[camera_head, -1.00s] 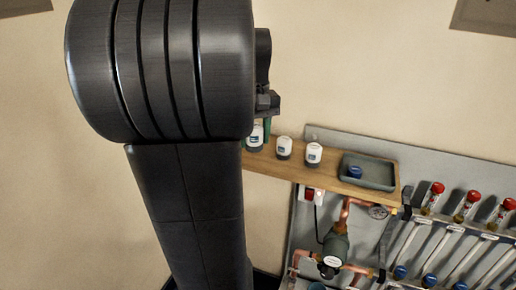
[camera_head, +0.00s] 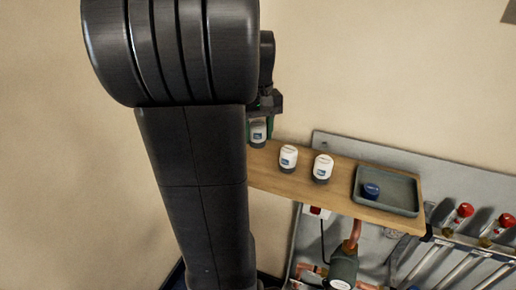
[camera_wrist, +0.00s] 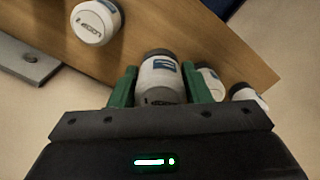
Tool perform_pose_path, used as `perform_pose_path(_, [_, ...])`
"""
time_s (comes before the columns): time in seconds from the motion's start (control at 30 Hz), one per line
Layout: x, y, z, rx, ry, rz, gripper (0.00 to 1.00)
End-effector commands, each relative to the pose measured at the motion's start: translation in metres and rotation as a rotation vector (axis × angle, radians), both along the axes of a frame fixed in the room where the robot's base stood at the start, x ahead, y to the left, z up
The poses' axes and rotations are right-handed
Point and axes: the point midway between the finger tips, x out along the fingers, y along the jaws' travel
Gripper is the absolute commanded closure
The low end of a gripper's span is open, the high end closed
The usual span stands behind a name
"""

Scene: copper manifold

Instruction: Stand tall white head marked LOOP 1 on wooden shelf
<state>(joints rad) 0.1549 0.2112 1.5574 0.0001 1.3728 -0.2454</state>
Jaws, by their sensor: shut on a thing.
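My gripper (camera_wrist: 157,88) is shut on a tall white head (camera_wrist: 160,80) with a dark end and a blue label, between its green fingers. In the head view my gripper (camera_head: 262,125) holds this head (camera_head: 258,133) upright at the left of the wooden shelf (camera_head: 340,198). I cannot tell whether its base touches the shelf. Its lettering is too small to read.
Another white head (camera_head: 322,167) and a grey tray (camera_head: 408,190) with a blue cap (camera_head: 371,190) are farther right on the shelf. Two white heads, (camera_wrist: 210,80) and (camera_wrist: 246,94), show beside my right finger in the wrist view. Copper pipework (camera_head: 352,238) is below.

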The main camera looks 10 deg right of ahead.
Motion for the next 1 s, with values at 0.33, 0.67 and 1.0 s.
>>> perform_pose_path(0.33, [0.000, 0.000, -0.043, 0.001, 0.003, 0.000, 0.82])
perform_pose_path(0.67, [0.000, 0.000, -0.054, 0.000, -0.001, 0.000, 0.82])
perform_pose_path(1.0, [0.000, 0.000, -0.057, 0.000, 0.000, 0.000, 0.35])
